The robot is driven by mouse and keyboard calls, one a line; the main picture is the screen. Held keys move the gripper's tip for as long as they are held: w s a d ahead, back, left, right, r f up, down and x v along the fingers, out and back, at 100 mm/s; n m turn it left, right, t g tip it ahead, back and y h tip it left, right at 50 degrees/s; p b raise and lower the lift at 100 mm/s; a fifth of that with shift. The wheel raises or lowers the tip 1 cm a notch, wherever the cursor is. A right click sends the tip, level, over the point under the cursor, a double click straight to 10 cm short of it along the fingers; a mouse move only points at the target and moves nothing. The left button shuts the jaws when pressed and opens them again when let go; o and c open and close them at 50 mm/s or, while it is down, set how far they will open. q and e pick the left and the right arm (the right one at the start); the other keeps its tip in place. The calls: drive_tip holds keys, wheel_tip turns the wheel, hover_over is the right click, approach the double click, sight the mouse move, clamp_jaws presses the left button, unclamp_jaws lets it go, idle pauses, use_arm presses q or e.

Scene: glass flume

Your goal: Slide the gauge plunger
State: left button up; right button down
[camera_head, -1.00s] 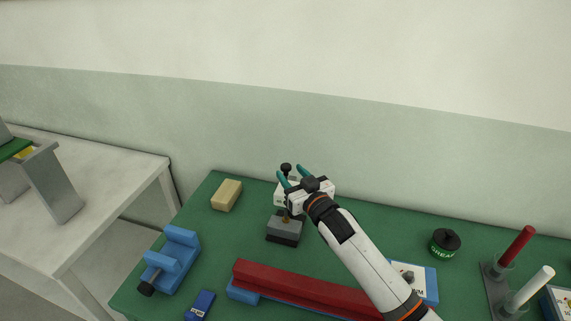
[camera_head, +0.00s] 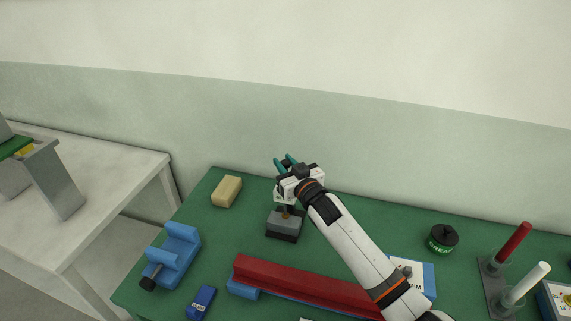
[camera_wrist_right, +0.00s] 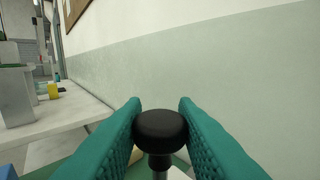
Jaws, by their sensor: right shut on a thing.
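The gauge stands on the green bench mat, with a dark-edged grey base block (camera_head: 284,224) and a pale body (camera_head: 279,195) above it, partly covered by my right wrist. My right gripper (camera_head: 284,162) is at the top of the gauge, its teal fingers close together. In the right wrist view the black round plunger knob (camera_wrist_right: 160,131) on its dark stem sits between the teal fingertips (camera_wrist_right: 160,118), which are shut on it. The knob is hidden in the head view. My left gripper is not in view.
A tan block (camera_head: 227,191) lies left of the gauge. A blue vise (camera_head: 178,253), a red bar (camera_head: 300,284) and a small blue box (camera_head: 201,302) are nearer. A black-and-green tin (camera_head: 442,240) and a stand with red and white rods (camera_head: 495,285) are right.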

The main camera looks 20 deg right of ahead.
wheel_tip(320, 180, up, 5)
drive_tip(key=p, duration=0.4)
drive_tip(key=c, duration=1.2)
unclamp_jaws()
drive_tip(key=shift+f, duration=0.1)
drive_tip(key=shift+o, duration=0.2)
drive_tip(key=s+d+b, duration=0.2)
drive_tip(key=s+b, duration=0.1)
drive_tip(key=s, duration=0.8)
drive_tip(key=shift+s, duration=0.4)
drive_tip(key=shift+d, duration=0.15)
